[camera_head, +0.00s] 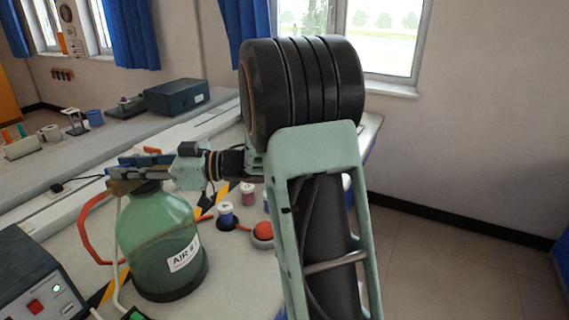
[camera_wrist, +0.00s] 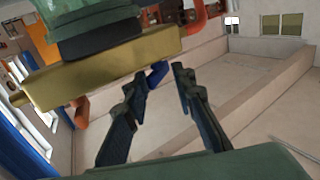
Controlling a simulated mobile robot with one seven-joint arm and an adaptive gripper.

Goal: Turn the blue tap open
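The blue tap (camera_wrist: 157,74) is a short blue handle at the brass manifold's edge in the wrist view. The brass manifold (camera_wrist: 105,68) joins the neck of a green bottle (camera_head: 160,240) with a white "AIR" label. My gripper (camera_wrist: 159,73) is open, with its two dark fingers reaching toward the manifold. The blue handle shows between the fingertips; whether either finger touches it I cannot tell. In the head view my gripper (camera_head: 122,172) is over the bottle's top, and the blue handle cannot be told apart from my fingers there.
Orange handles (camera_wrist: 82,110) flank the blue one on the manifold. A red hose (camera_head: 88,225) loops left of the bottle. A control box (camera_head: 35,285), spools (camera_head: 226,213) and a red button (camera_head: 263,231) stand on the bench. A window wall is behind.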

